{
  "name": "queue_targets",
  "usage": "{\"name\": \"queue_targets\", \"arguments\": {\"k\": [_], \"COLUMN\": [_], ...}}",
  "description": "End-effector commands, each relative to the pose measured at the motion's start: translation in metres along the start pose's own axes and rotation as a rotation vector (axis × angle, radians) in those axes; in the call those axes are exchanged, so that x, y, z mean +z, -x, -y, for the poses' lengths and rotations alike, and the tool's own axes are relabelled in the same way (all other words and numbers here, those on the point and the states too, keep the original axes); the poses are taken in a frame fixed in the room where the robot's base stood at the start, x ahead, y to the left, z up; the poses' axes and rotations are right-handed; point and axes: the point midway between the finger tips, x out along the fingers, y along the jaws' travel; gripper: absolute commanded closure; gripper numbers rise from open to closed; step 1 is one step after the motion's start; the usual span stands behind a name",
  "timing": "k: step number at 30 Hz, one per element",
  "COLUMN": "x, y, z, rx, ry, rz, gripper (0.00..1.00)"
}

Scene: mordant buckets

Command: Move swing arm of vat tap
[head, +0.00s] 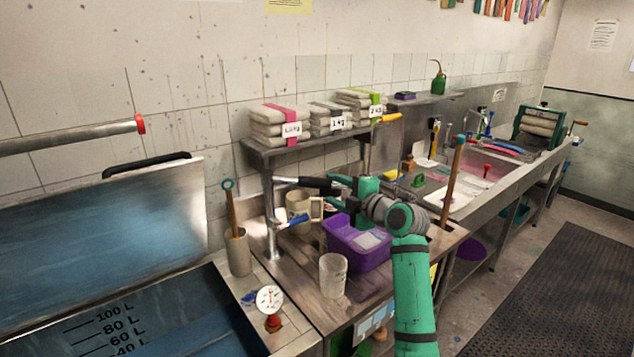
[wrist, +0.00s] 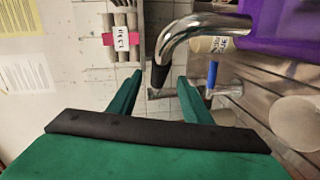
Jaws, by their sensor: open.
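The chrome vat tap post (head: 270,225) stands on the steel bench beside the vat, with a blue handle (head: 293,221). Its swing arm (head: 287,179) reaches right from the top of the post towards my gripper (head: 337,186). In the wrist view the swing arm (wrist: 185,35) is a bent chrome pipe with a black sleeve, and the sleeve shows between the fingertips. My gripper (wrist: 159,79) is open, its green fingers on either side of the sleeve. I cannot tell whether either finger touches it. The blue handle also shows there (wrist: 212,73).
The open vat (head: 130,325) with litre marks is at the lower left. A purple tub (head: 360,255), a clear beaker (head: 333,275) and a jug (head: 298,205) stand on the bench close below my gripper. A shelf (head: 300,143) with white packs is behind.

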Motion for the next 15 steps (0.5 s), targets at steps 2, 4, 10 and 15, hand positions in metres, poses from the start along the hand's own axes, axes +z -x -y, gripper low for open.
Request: {"name": "queue_targets", "arguments": {"k": [2, 4, 10, 15], "x": [0.000, -0.001, -0.002, -0.004], "y": [-0.015, -0.028, -0.061, -0.077], "z": [-0.001, 0.000, 0.000, 0.000], "rx": [-0.001, -0.001, -0.001, 0.000], "ry": [0.000, 0.000, 0.000, -0.001], "rz": [-0.001, -0.001, -0.003, -0.005], "gripper": [0.55, 0.55, 0.55, 0.55]}}
